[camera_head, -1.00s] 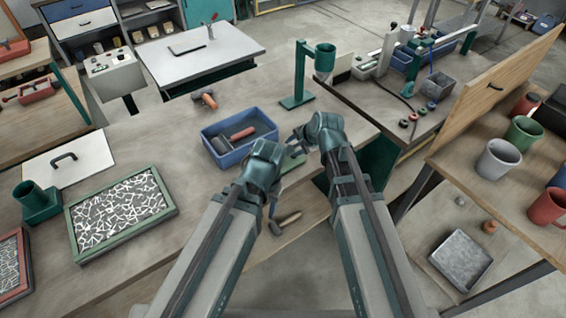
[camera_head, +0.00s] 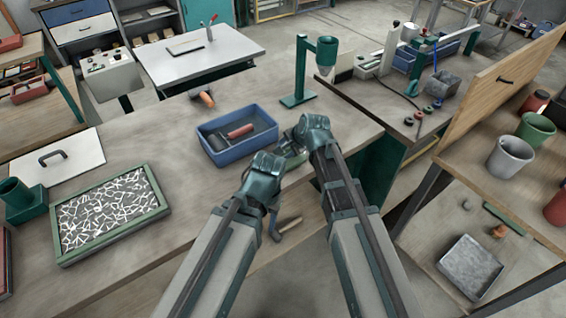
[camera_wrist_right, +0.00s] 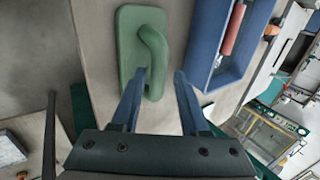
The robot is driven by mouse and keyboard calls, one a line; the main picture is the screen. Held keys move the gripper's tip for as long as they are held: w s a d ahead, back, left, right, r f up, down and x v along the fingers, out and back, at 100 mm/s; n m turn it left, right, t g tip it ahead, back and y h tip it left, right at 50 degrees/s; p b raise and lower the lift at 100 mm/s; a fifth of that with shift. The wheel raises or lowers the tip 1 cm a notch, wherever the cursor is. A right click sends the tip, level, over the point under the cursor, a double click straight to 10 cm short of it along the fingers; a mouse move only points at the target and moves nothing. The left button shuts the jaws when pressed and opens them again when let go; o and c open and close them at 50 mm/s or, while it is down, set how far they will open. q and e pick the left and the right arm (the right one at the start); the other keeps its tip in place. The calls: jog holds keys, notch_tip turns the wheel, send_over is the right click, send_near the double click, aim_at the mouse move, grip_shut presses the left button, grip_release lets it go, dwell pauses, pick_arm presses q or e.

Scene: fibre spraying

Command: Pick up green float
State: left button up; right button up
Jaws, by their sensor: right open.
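The green float (camera_wrist_right: 130,50) lies flat on the workbench, its curved green handle upward, in the right wrist view. In the head view only a small green part of it (camera_head: 294,162) shows, with my arms covering the rest. My right gripper (camera_wrist_right: 160,74) is open and empty. Its fingertips are at the lower end of the handle, one on each side in the picture; whether they touch it I cannot tell.
A blue tray (camera_head: 238,158) with a red-handled tool lies just beyond the float. A green stand (camera_head: 300,75) stands farther back. A green-framed tray (camera_head: 110,225) of white fibres stands at left. Bench between them is clear.

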jog(key=b+x, duration=0.3)
jog(key=x, duration=0.1)
jog(key=shift+w+d+f, duration=0.1)
jog(key=shift+d+f, duration=0.05)
jog(key=shift+f, duration=0.1)
jog(key=shift+r, duration=0.1)
jog(key=shift+c, duration=0.2)
grip_shut()
